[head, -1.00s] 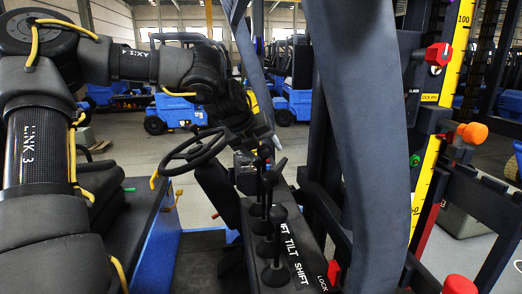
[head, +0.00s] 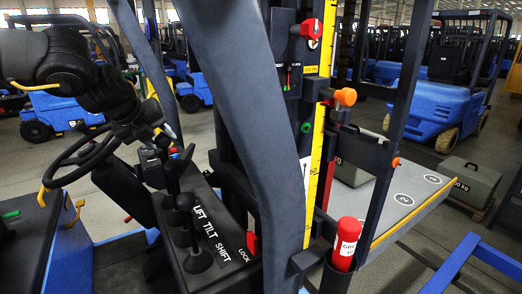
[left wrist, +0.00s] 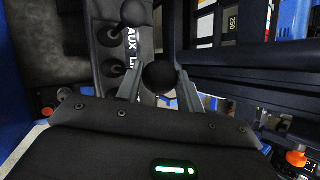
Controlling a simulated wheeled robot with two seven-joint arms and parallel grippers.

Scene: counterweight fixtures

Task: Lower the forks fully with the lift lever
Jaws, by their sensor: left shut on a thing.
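In the left wrist view the knob (left wrist: 158,77) sits between the two fingers. The tilt and shift levers (head: 187,205) stand nearer on the console and are free. The forks cannot be told apart clearly. The mast has a yellow height scale (head: 316,190) with an orange knob (head: 346,97) beside it. My right gripper is out of view.
A steering wheel (head: 85,160) lies just left of the levers. A red LOCK switch (head: 251,242) is on the console's right. A dark slanted post (head: 240,130) crosses in front of the mast. A grey platform (head: 400,203) and a grey weight (head: 462,182) are at right.

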